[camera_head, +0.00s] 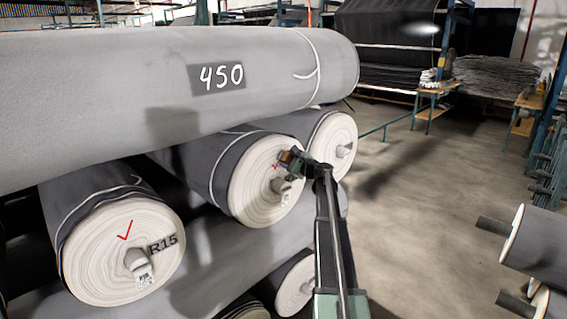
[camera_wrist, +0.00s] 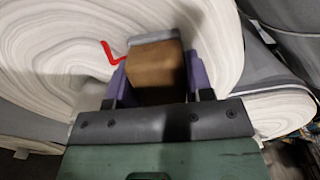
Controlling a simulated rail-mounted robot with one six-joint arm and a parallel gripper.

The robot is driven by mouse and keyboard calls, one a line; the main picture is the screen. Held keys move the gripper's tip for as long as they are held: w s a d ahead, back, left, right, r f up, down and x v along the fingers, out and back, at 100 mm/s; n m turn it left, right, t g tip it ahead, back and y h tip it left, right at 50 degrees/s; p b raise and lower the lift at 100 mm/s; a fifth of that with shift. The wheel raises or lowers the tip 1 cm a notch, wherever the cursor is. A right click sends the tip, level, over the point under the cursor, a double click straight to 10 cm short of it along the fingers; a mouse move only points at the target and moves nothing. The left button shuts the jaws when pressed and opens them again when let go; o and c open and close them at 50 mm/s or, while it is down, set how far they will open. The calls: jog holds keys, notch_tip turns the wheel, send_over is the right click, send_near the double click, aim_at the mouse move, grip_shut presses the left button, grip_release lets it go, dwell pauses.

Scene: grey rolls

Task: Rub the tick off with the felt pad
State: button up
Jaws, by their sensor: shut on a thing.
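My gripper (camera_head: 299,163) is at the white end face of the middle roll (camera_head: 245,192). It is shut on the brown felt pad (camera_wrist: 156,72), which sits between the two purple fingers in the wrist view. The pad shows small in the head view (camera_head: 285,157). A red tick (camera_wrist: 107,51) shows on the roll's end face just left of the pad; part of it may be hidden behind the pad. In the head view only a small piece of this red mark (camera_head: 275,166) shows. I cannot tell whether the pad touches the face.
Another red tick (camera_head: 125,230) is on the end of the left roll, beside the label R15 (camera_head: 163,244). A large grey roll marked 450 (camera_head: 222,77) lies above. A core stub (camera_head: 281,186) sticks out below my gripper. Open floor (camera_head: 430,200) lies to the right.

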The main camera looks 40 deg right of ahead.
aim_at(272, 159)
notch_tip(272, 159, down, 4)
jog(key=b, duration=0.3)
jog(key=shift+a+f, duration=0.1)
jog(key=shift+f, duration=0.15)
jog(key=a+r+p, duration=0.2)
jog(key=s+a+r+p, duration=0.1)
jog(key=a+r+p, duration=0.1)
jog(key=r, duration=0.1)
jog(key=shift+s+a+p, duration=0.1)
jog(key=shift+a+p, duration=0.25)
jog(key=shift+p, duration=0.05)
jog(key=shift+s+a+r, duration=0.1)
jog(key=shift+a+r, duration=0.15)
jog(key=shift+a, duration=0.1)
jog(key=shift+w+a, duration=0.1)
jog(key=shift+w, duration=0.5)
dwell(0.6)
jog(key=shift+w+d, duration=0.25)
jog(key=shift+d, duration=1.15)
jog(key=shift+w+d, duration=0.2)
jog(key=shift+d, duration=1.15)
notch_tip(272, 159, down, 3)
jog(key=shift+r+b, duration=0.15)
jog(key=shift+b, duration=0.95)
jog(key=shift+r, duration=0.1)
